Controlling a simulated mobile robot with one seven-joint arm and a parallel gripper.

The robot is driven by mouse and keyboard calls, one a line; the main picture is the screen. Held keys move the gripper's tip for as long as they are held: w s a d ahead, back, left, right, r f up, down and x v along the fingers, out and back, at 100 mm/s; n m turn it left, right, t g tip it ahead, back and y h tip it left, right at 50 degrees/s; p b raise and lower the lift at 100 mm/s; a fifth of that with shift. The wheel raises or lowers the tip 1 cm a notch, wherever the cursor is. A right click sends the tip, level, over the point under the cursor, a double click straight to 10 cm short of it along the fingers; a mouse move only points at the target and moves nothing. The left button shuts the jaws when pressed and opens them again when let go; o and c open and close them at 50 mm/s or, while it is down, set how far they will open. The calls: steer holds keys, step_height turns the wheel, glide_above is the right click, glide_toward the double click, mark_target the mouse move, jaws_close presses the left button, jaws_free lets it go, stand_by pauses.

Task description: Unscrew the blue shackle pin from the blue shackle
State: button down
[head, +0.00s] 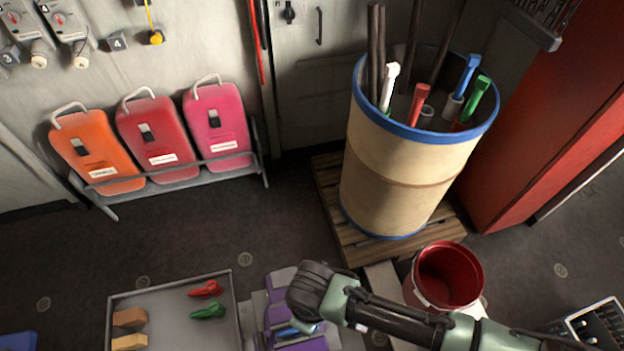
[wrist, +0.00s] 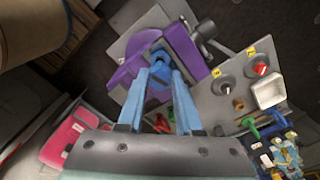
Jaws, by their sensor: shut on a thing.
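My gripper (wrist: 160,84) reaches down to a purple vise-like fixture (wrist: 182,46) with its two light-blue fingers closed in on a small blue piece. This piece is the blue shackle pin (wrist: 158,61), as far as I can tell, between the fingertips at the fixture. The blue shackle itself cannot be told apart from the pin and fingers. In the head view the purple fixture (head: 281,299) is at the bottom middle, and my dark wrist covers much of it. Only a bit of blue shows under the wrist there.
A grey tray (head: 170,300) left of the fixture holds red and green pieces and orange-yellow blocks. A red bucket (head: 447,272) stands to the right, near a large drum (head: 405,170) on a wooden pallet. Three coloured canisters (head: 158,140) stand in a rack by the wall.

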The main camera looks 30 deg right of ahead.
steer(key=shift+r, duration=0.45)
steer(key=shift+r, duration=2.5)
